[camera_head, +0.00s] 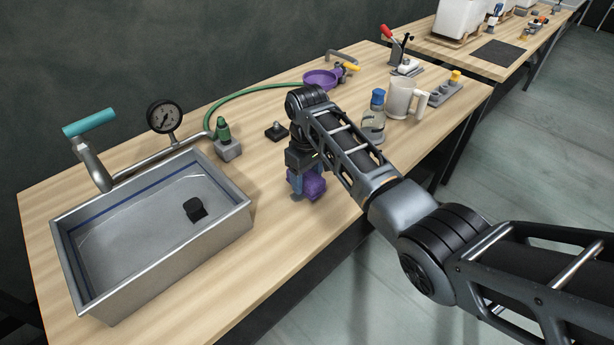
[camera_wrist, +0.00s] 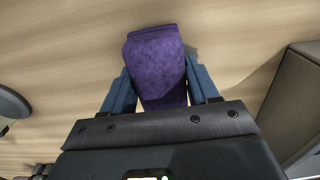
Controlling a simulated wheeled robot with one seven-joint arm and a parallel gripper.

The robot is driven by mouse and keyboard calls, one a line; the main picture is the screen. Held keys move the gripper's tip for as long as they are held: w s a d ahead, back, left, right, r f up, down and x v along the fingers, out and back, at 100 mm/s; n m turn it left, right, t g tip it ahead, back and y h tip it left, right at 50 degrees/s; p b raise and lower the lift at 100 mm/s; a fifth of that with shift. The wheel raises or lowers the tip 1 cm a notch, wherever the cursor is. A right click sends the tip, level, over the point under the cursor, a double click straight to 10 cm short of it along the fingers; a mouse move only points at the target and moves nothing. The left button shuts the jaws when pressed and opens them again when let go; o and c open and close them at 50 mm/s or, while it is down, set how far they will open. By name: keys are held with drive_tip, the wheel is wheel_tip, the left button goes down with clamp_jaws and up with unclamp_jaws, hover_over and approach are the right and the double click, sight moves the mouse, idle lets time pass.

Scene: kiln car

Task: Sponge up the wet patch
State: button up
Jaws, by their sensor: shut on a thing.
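A purple sponge (camera_head: 312,184) is held between the blue fingers of my gripper (camera_head: 300,182) over the wooden table (camera_head: 275,215), to the right of the metal sink. In the wrist view the purple sponge (camera_wrist: 157,62) sits between the two fingers of my gripper (camera_wrist: 160,88), which are shut on its sides. The sponge is at or just above the tabletop; I cannot tell whether it touches. A wet patch on the table cannot be made out; my arm and gripper hide part of the wood.
A metal basin (camera_head: 180,269) with a dark plug stands at left, with a teal-handled lever (camera_head: 90,123) and a gauge (camera_head: 163,117). A green hose (camera_head: 245,93) runs behind. A blue-capped bottle (camera_head: 374,118), a white jug (camera_head: 402,97) and a purple bowl (camera_head: 320,79) stand beyond my arm.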

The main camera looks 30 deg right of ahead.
sight(291, 202)
drive_tip(key=shift+f+b, duration=0.45)
drive_tip(key=shift+f, duration=0.4)
idle(0.9)
drive_tip(key=shift+a, duration=0.1)
drive_tip(key=shift+s+a+r+p, duration=0.1)
drive_tip(key=shift+s+a+p, duration=0.1)
drive_tip(key=shift+a+p, duration=0.3)
drive_tip(key=shift+s+a+r+p, duration=0.1)
drive_tip(key=shift+s+a+p, duration=0.15)
drive_tip(key=shift+a, duration=0.4)
drive_tip(key=shift+s+a+f+p, duration=0.1)
drive_tip(key=shift+s+a+p, duration=0.2)
drive_tip(key=shift+a, duration=0.4)
drive_tip(key=shift+s+a+f+p, duration=0.1)
drive_tip(key=shift+a+p, duration=0.25)
drive_tip(key=shift+a, duration=0.35)
drive_tip(key=shift+w+d+b, duration=0.2)
drive_tip(key=shift+w+d, duration=0.1)
drive_tip(key=shift+d, duration=0.6)
drive_tip(key=shift+w+d+b, duration=0.25)
drive_tip(key=shift+d, duration=0.65)
drive_tip(key=shift+w+d+b, duration=0.2)
drive_tip(key=shift+w+d, duration=0.1)
drive_tip(key=shift+d, duration=0.6)
